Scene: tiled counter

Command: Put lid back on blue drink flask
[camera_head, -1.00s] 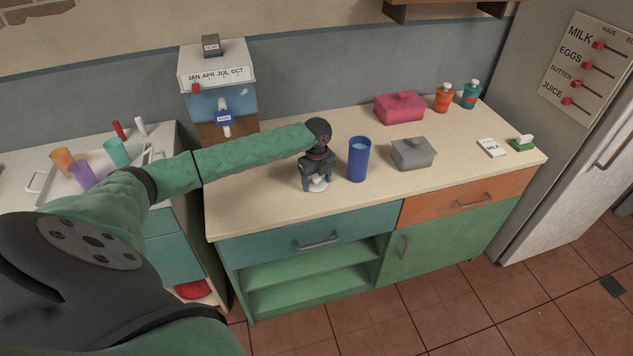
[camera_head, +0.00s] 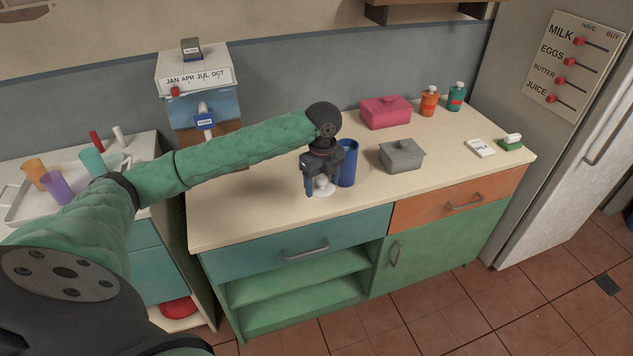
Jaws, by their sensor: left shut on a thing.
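The blue drink flask (camera_head: 349,167) stands upright on the counter. Its left side and part of its top are hidden behind my left gripper and wrist. My left gripper (camera_head: 323,186) points down just in front and left of the flask. It is shut on a small white lid (camera_head: 323,189), which shows between and below the fingers. I cannot tell whether the lid touches the counter or hangs just above it. My right gripper is not in view.
A grey lidded box (camera_head: 402,157) stands right of the flask. A pink box (camera_head: 385,112), an orange bottle (camera_head: 429,102) and a teal bottle (camera_head: 456,98) stand behind. A dispenser (camera_head: 200,90) is at the back left. The counter's front left (camera_head: 240,215) is clear.

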